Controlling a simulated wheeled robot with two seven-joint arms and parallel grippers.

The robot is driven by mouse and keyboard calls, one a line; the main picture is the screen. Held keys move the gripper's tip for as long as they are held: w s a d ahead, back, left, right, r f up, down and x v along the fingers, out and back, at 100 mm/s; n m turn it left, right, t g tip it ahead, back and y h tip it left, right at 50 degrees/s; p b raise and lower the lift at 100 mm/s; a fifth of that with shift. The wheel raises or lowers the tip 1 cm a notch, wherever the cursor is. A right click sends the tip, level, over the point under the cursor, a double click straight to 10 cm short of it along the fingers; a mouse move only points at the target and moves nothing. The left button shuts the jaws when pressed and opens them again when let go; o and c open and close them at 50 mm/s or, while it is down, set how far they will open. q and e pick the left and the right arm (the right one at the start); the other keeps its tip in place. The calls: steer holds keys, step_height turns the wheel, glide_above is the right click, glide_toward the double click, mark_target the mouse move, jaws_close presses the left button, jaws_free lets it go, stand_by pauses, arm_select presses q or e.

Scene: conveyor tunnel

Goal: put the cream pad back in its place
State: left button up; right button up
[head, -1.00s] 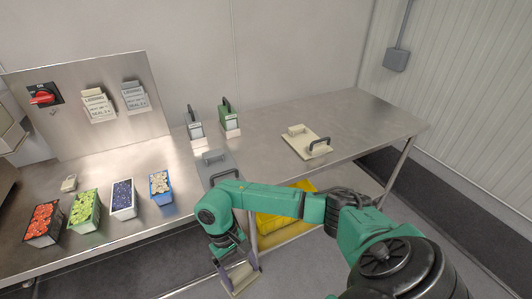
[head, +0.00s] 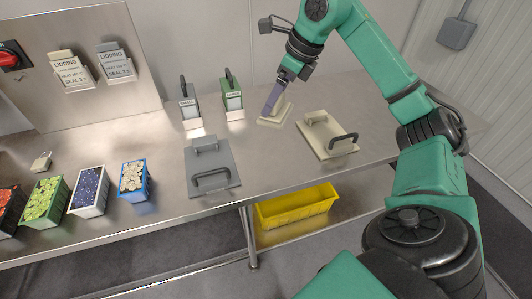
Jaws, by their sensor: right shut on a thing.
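My right gripper (head: 272,106) reaches down over the back of the steel table, with its arm coming in from the upper right. It is shut on the cream pad (head: 284,112), which is partly hidden behind a finger. The pad is just right of the green block labelled LARGE (head: 231,97) and behind and left of the cream plate with a dark handle (head: 333,148). It is at or just above the table top; I cannot tell whether it touches. My left gripper is not in view.
A grey handled plate (head: 211,178) and a grey block labelled SMALL (head: 189,108) are left of the pad. Several fruit punnets (head: 133,180) stand farther left. A yellow bin (head: 297,207) is under the steel table (head: 275,165). Label holders (head: 115,62) hang on the back panel.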

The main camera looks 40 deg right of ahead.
steer(key=shift+w+d+m, duration=0.2)
steer(key=shift+m, duration=0.2)
steer(key=f+b, duration=0.3)
steer(key=f, duration=0.3)
steer(key=f+b, duration=0.3)
steer(key=f, duration=0.3)
steer(key=f+b, duration=0.3)
steer(key=f, duration=0.4)
steer(key=shift+s+b, duration=0.3)
steer(key=shift+f, duration=0.15)
steer(key=o, duration=1.3)
